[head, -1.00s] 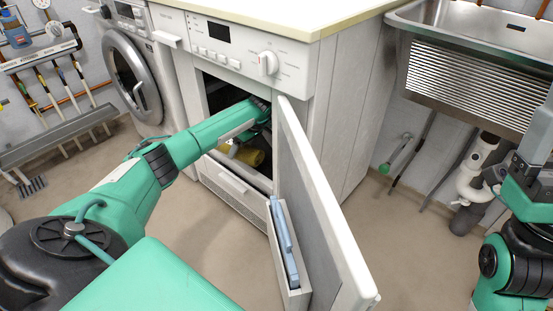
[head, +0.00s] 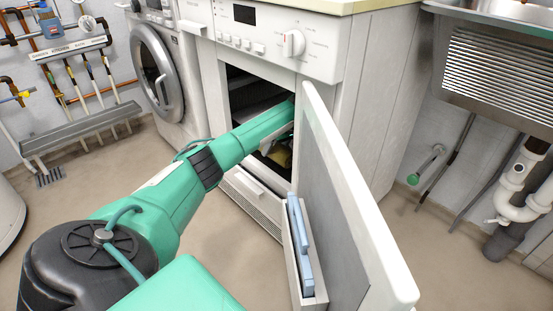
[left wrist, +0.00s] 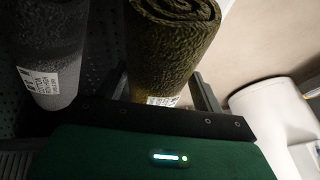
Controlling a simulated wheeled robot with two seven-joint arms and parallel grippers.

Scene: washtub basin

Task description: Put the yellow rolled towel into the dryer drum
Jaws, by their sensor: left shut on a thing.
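The yellow rolled towel (head: 281,156) shows partly inside the dryer's opening in the head view, beside the end of my left arm. In the left wrist view the towel (left wrist: 172,45) looks dark olive, with its spiral end up and a white label near the bottom. My left gripper (left wrist: 160,88) is shut on it, one finger on each side. The dryer (head: 262,45) has its door (head: 345,200) swung open to the right. My arm passes through the opening, and its gripper is hidden in the head view. The drum's inside is dark. My right gripper is not in view.
A grey rolled towel (left wrist: 50,55) with a label lies left of the yellow one, by a dark perforated wall. A white rounded thing (left wrist: 275,110) is at right. A washer (head: 158,75) stands left of the dryer. Blue things sit in the door's pocket.

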